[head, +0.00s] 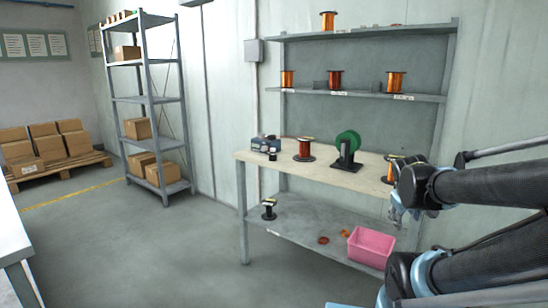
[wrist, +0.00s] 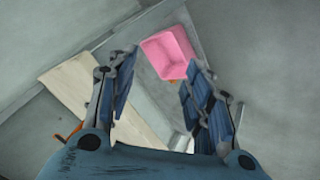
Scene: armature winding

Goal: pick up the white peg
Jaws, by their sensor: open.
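I cannot make out a white peg in either view. My gripper (wrist: 160,68) shows in the wrist view with its two blue-grey fingers spread wide and nothing between them. Past the fingertips is a pink bin (wrist: 165,52), which looks empty. The same pink bin (head: 371,249) stands on the lower shelf of the workbench in the head view. My arm comes in from the right of the head view and hides the right end of the workbench.
The workbench (head: 270,158) carries copper wire spools, a green spool (head: 348,140) on a stand and a small blue-grey device (head: 265,144). Wall shelves (head: 310,92) above hold more spools. A rack (head: 150,98) and a pallet (head: 58,168) with boxes stand left. The floor between is clear.

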